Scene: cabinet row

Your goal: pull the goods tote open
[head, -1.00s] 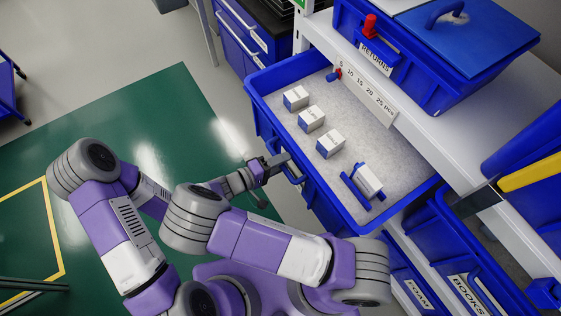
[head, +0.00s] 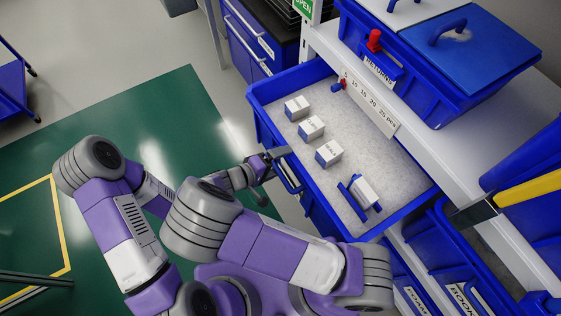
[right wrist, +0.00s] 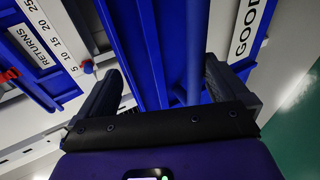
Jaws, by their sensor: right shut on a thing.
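The goods tote (head: 262,112) is a long blue bin pulled well out from under the white shelf in the head view, its grey-white inside showing. Its front handle (head: 289,177) faces my arm. My right gripper (head: 273,158) is shut on that handle. In the right wrist view the blue handle bar (right wrist: 195,50) runs between the fingers of my right gripper (right wrist: 165,92), beside a partly cut-off label (right wrist: 245,28) reading "GOOD". Several small white-and-blue boxes (head: 311,128) lie in the tote, one of them in a blue holder (head: 361,192). My left gripper does not show.
A blue returns tote (head: 430,90) with a lid stands on the white shelf (head: 460,150) above. More blue totes (head: 478,262) sit below right. A blue drawer cabinet (head: 243,38) stands behind. The green floor mat (head: 130,115) is clear left of the tote.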

